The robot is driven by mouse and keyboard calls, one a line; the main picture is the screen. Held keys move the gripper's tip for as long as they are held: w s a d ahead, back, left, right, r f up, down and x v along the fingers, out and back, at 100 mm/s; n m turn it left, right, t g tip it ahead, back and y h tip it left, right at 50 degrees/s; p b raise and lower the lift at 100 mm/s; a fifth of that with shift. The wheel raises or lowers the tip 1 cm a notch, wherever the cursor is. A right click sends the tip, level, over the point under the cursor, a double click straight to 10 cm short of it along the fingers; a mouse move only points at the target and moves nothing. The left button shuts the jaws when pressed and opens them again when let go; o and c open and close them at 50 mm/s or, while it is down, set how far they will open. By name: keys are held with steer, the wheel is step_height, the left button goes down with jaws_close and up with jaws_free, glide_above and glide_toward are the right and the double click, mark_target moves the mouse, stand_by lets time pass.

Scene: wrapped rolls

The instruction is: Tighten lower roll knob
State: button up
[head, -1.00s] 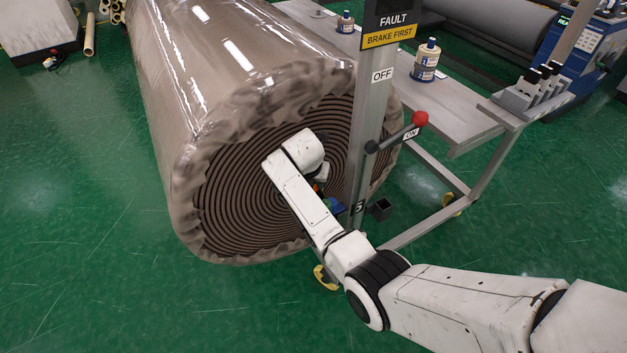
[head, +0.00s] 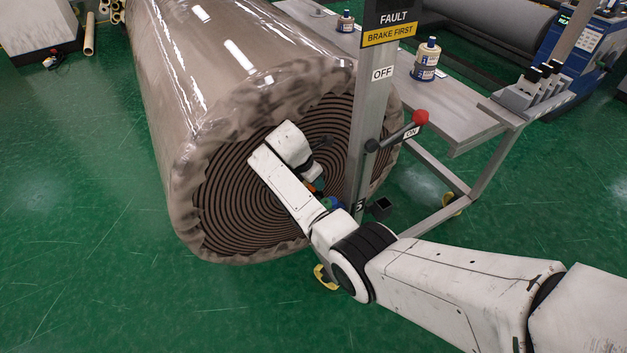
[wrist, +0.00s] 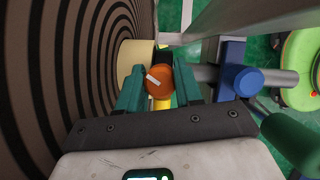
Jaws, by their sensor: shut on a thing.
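In the wrist view, an orange round knob (wrist: 159,84) with a white mark on its face sits between the two green fingers of my gripper (wrist: 160,92). The fingers are shut on the knob, one on each side. A little of the orange also shows in the head view (head: 319,184), beside the end of my arm; there my arm hides most of the gripper. A blue round knob (wrist: 248,82) on a grey bar is to the right, apart from the fingers. The wrapped roll (head: 225,215) has its dark spiral end close on the left of the gripper.
A grey post (head: 364,130) stands just right of my arm, carrying a red-tipped lever (head: 420,117) beside an "ON" label. A grey bench (head: 440,105) stands behind it. A pale core (wrist: 136,58) sticks out of the roll. The green floor at left is open.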

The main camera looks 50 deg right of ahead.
steer(key=shift+m+g+b, duration=0.4)
steer(key=shift+m, duration=1.1)
steer(key=o, duration=1)
steer(key=v, duration=1.1)
steer(key=shift+w+d, duration=0.15)
